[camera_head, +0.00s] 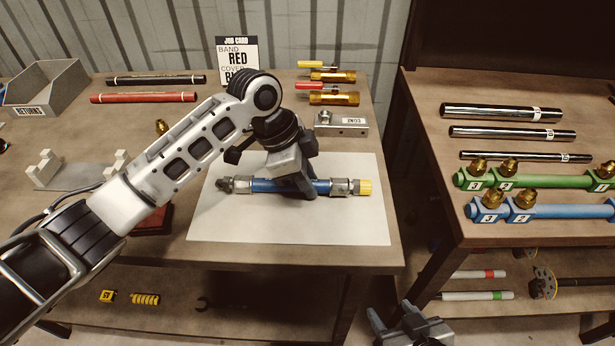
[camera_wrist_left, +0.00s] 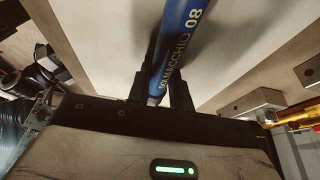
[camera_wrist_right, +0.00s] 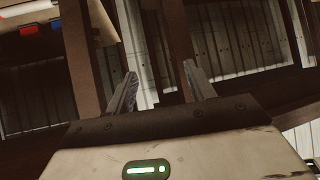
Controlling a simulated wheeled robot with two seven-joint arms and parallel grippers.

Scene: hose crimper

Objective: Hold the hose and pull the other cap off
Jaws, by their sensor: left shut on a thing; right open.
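A blue hose (camera_head: 262,185) with metal fittings at both ends lies across the white mat (camera_head: 345,225) on the left bench. A yellow cap (camera_head: 364,187) is on its right end. Its left end fitting (camera_head: 226,185) shows bare metal with no yellow cap. My left gripper (camera_head: 308,190) comes down from above and is shut on the hose, right of its middle. In the left wrist view the lettered blue hose (camera_wrist_left: 183,40) runs between the fingers. My right gripper (camera_head: 392,318) is open and empty, low in front of the gap between the benches; its fingers show in its wrist view (camera_wrist_right: 160,78).
A grey returns bin (camera_head: 45,88) is at the far left. The right bench (camera_head: 440,110) holds dark rods and green and blue manifolds. The mat's right front is clear.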

